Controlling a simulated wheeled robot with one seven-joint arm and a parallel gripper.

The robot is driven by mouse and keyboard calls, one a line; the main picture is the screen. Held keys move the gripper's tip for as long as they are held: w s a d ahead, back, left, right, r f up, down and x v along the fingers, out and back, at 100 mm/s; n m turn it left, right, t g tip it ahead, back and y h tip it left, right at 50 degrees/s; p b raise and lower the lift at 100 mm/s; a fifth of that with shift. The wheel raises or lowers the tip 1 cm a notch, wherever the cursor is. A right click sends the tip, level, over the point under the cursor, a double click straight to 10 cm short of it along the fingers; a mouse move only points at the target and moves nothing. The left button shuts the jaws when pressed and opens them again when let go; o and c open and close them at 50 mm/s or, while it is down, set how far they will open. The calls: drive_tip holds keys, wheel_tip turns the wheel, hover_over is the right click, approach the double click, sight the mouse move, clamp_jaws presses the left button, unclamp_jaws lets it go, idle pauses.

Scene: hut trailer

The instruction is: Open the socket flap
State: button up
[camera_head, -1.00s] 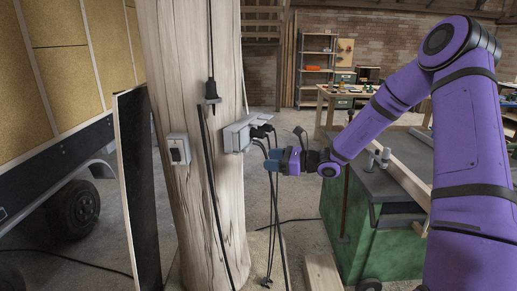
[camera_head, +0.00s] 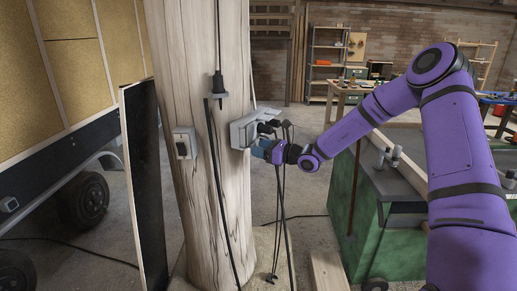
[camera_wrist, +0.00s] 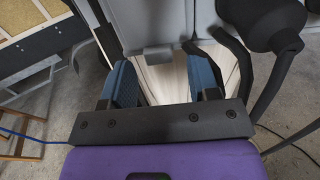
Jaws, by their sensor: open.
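A grey socket box (camera_head: 243,130) is fixed to the right side of the wooden post, with black plugs and cables at its right part. In the wrist view a grey flap (camera_wrist: 143,22) with a small tab at its lower edge fills the top middle and looks closed. My gripper (camera_wrist: 163,80) is open and empty, its blue fingers either side of the space just below the flap. In the head view my gripper (camera_head: 260,149) is at the lower right of the box. Whether a finger touches the flap I cannot tell.
A black plug (camera_wrist: 262,22) and its cable are close to the right finger. Hanging cables (camera_head: 278,210) run down beside my gripper. A separate grey switch box (camera_head: 184,143) is on the post's front. A green workbench (camera_head: 375,225) stands to the right.

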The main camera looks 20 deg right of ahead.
drive_tip(key=shift+w+a, duration=0.35)
drive_tip(key=shift+a, duration=0.05)
clamp_jaws()
drive_tip(key=shift+s+d+r, duration=0.1)
